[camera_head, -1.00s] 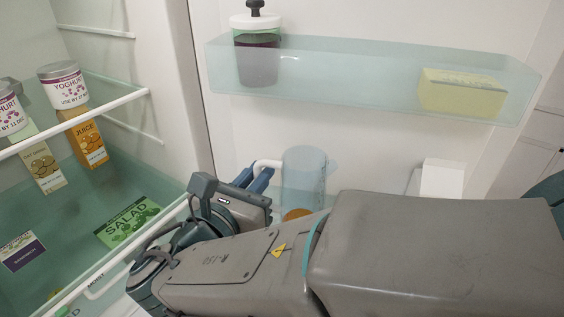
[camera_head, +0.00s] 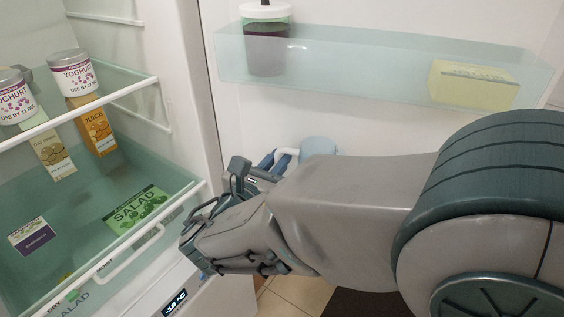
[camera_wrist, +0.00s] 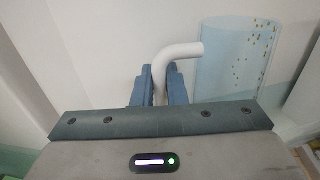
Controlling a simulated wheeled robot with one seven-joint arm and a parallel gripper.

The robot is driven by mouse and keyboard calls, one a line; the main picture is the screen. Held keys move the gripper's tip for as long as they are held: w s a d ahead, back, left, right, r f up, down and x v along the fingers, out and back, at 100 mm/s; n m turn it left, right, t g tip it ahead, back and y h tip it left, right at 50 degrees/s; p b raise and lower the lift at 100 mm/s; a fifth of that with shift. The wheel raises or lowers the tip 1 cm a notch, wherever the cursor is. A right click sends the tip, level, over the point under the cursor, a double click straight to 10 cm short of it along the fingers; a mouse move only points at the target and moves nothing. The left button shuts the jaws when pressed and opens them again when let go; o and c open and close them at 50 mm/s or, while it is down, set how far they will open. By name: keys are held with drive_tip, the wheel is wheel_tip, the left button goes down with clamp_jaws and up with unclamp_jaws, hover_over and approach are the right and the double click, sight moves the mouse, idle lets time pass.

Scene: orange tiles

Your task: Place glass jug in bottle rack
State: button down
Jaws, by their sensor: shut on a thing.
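The glass jug (camera_head: 318,146) is pale blue and see-through, with a white handle (camera_head: 284,158). In the head view only its top shows above my arm, in front of the fridge door. In the wrist view the jug (camera_wrist: 238,62) stands roughly upright right of my gripper, its lower part hidden. My gripper (camera_wrist: 158,86) is shut on the jug's white handle, a finger on each side; it also shows in the head view (camera_head: 270,163). I cannot tell whether the jug's base touches anything. No bottle rack is clearly visible; the lower door area is hidden by my arm.
An upper door shelf (camera_head: 360,66) holds a dark jar (camera_head: 267,45) and a yellow box (camera_head: 473,84). Left are fridge shelves with yoghurt tubs (camera_head: 76,75), a juice carton (camera_head: 97,130) and a salad pack (camera_head: 138,209). A pale edge (camera_wrist: 304,85) lies right of the jug.

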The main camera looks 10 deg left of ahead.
drive_tip(key=shift+w+f, duration=0.2)
drive_tip(key=shift+f, duration=1)
drive_tip(key=shift+f, duration=0.2)
drive_tip(key=c, duration=1.5)
unclamp_jaws()
drive_tip(key=shift+o, duration=0.2)
drive_tip(key=shift+r, duration=0.15)
drive_tip(key=shift+s+a, duration=0.1)
drive_tip(key=shift+s, duration=0.05)
drive_tip(key=v, duration=1.1)
drive_tip(key=shift+s+b, duration=0.35)
drive_tip(key=shift+b, duration=0.05)
